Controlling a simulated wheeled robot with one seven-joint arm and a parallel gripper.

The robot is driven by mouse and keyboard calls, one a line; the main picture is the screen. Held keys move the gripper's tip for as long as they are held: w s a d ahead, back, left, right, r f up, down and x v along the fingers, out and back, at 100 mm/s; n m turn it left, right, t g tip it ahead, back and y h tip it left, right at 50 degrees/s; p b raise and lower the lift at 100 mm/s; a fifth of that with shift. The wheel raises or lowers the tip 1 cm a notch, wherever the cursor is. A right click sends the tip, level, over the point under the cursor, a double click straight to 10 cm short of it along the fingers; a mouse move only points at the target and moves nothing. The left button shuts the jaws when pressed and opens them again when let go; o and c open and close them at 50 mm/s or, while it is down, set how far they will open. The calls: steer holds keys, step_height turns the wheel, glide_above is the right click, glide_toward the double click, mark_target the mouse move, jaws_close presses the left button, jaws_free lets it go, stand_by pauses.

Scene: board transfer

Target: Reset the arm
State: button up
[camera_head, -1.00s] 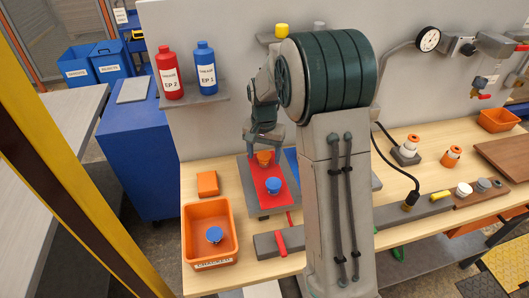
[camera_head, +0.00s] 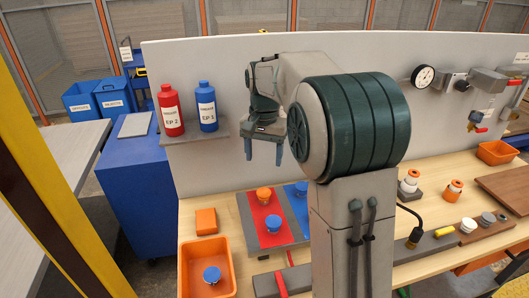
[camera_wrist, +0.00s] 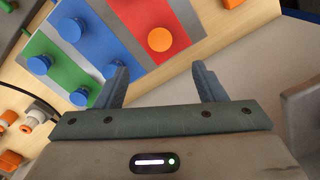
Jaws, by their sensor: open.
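My gripper (camera_head: 264,150) is open and empty, raised in front of the grey wall panel, above the board. In the wrist view its two fingers (camera_wrist: 163,85) are spread apart with nothing between them. The board (camera_head: 246,212) lies on the wooden table below, with red and blue strips visible in the head view. An orange piece (camera_head: 264,194) and a blue piece (camera_head: 273,223) stand on the red strip. Another blue piece (camera_head: 301,188) is on the blue strip. The wrist view also shows a green strip (camera_wrist: 44,77) and several blue pieces. My arm hides the board's right part.
An orange bin (camera_head: 206,248) holding a blue piece stands at the table's front left, with an orange block (camera_head: 206,221) behind it. A red bottle (camera_head: 171,110) and a blue bottle (camera_head: 207,106) stand on a wall shelf left of my gripper.

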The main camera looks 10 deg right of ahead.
steer(key=shift+r, duration=0.45)
steer(key=shift+s, duration=0.1)
